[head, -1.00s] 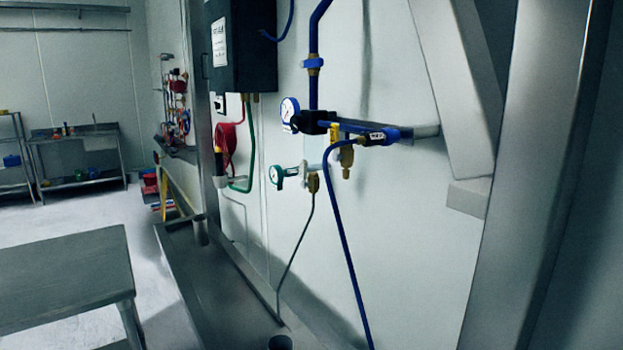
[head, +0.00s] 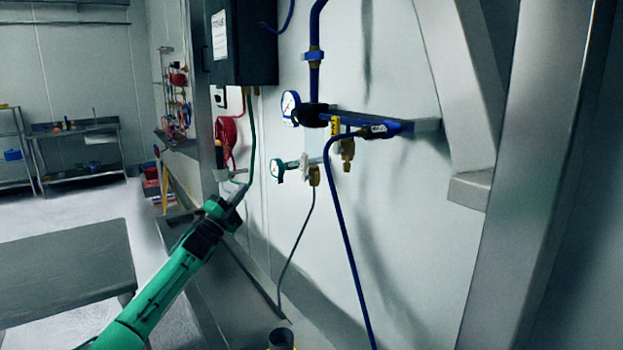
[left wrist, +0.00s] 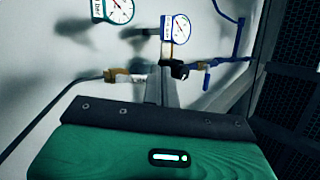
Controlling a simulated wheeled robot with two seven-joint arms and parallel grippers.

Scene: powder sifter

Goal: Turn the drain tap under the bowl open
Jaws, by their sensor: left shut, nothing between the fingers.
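I cannot make out a bowl or a drain tap under it in either view. My left gripper (head: 238,193) comes in from the lower left on its green arm. Its fingers are together and empty, in front of the lower end of the green and red hoses (head: 251,140); I cannot tell whether they touch anything. In the left wrist view the shut fingers (left wrist: 162,84) overlap the wall fittings, by a brass fitting (left wrist: 125,75).
A teal gauge (head: 277,171) and a blue gauge (head: 290,103) sit on wall pipes right of my gripper. A blue hose (head: 340,230) hangs down. A black box (head: 245,45) is above. A grey table (head: 65,265) stands left, with open floor beyond.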

